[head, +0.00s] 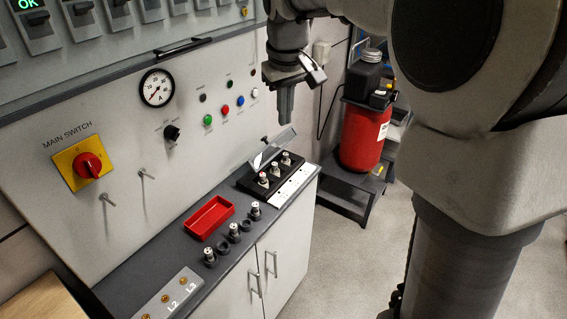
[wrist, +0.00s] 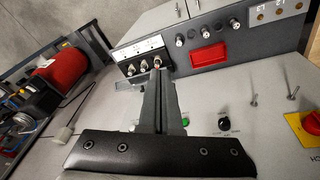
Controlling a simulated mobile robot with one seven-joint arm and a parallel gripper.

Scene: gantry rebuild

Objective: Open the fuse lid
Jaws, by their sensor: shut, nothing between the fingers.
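The fuse lid (head: 274,147) is a clear panel at the back of the black fuse block (head: 248,185). It stands raised and tilted in the head view, with the fuses (head: 275,168) uncovered in front of it. My gripper (head: 286,120) is shut and empty, pointing down just above the lid's upper right edge in the picture. I cannot tell whether it touches the lid. In the wrist view my shut fingers (wrist: 160,74) reach toward the fuse row and hide part of the block.
The panel behind carries a main switch (head: 87,165), a gauge (head: 157,88) and buttons. A red canister (head: 362,135) stands at right.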

